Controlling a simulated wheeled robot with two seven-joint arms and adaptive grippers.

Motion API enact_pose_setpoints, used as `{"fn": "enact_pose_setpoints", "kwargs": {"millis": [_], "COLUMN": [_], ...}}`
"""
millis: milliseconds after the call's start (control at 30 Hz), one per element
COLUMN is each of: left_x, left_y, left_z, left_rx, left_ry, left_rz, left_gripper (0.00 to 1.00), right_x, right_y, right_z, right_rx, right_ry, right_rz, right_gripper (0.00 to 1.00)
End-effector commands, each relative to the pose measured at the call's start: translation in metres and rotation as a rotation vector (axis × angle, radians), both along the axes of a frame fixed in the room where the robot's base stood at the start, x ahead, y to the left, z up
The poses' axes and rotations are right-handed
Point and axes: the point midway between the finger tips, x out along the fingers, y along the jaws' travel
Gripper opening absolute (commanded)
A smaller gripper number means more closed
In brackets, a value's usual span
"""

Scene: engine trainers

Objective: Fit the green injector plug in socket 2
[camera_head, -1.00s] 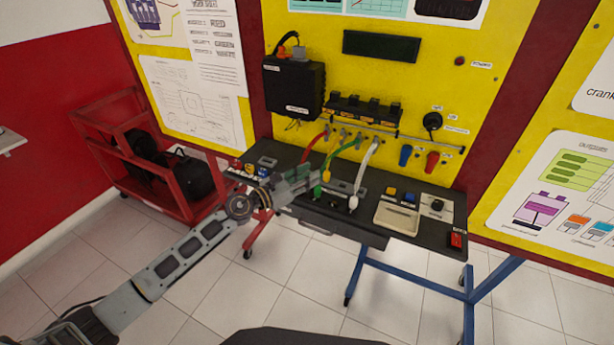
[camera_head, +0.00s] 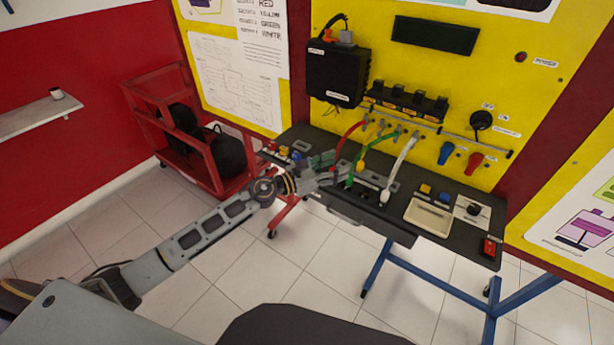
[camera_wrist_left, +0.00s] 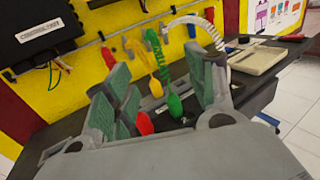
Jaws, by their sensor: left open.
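The green injector plug (camera_head: 349,183) hangs on its green cable just above the dark bench. In the left wrist view the green plug (camera_wrist_left: 175,105) shows between my open finger pads, apparently without being gripped. My left gripper (camera_head: 326,172) is open just left of it; its green-padded fingers (camera_wrist_left: 158,72) fill the wrist view. A red plug (camera_wrist_left: 145,123) shows close by the left pads. A yellow plug (camera_wrist_left: 155,88) and a white plug (camera_head: 384,196) hang nearby. Socket numbers are too small to read, and the gripper partly hides the sockets. My right gripper is not in view.
The bench (camera_head: 400,232) stands against a yellow panel (camera_head: 440,80) with a black control box (camera_head: 337,73). A cream tray (camera_head: 428,218) and buttons lie on the bench's right. A red trolley (camera_head: 185,130) stands left. Floor in front is clear.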

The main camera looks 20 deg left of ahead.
Motion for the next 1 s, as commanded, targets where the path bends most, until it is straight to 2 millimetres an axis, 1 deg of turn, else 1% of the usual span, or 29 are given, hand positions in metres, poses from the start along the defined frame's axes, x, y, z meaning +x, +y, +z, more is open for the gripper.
{"fn": "enact_pose_setpoints", "kwargs": {"millis": [200,1000], "left_x": [-0.014,-0.055], "left_y": [0.013,0.054], "left_z": [-0.001,0.0], "left_rx": [0.0,0.0], "left_ry": [0.001,0.001], "left_rz": [-0.001,-0.001], "left_gripper": [0.56,0.56], "right_x": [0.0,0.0], "right_y": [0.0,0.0], "right_z": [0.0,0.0], "right_rx": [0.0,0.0], "right_ry": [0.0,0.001], "right_rz": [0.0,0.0], "right_gripper": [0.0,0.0]}}
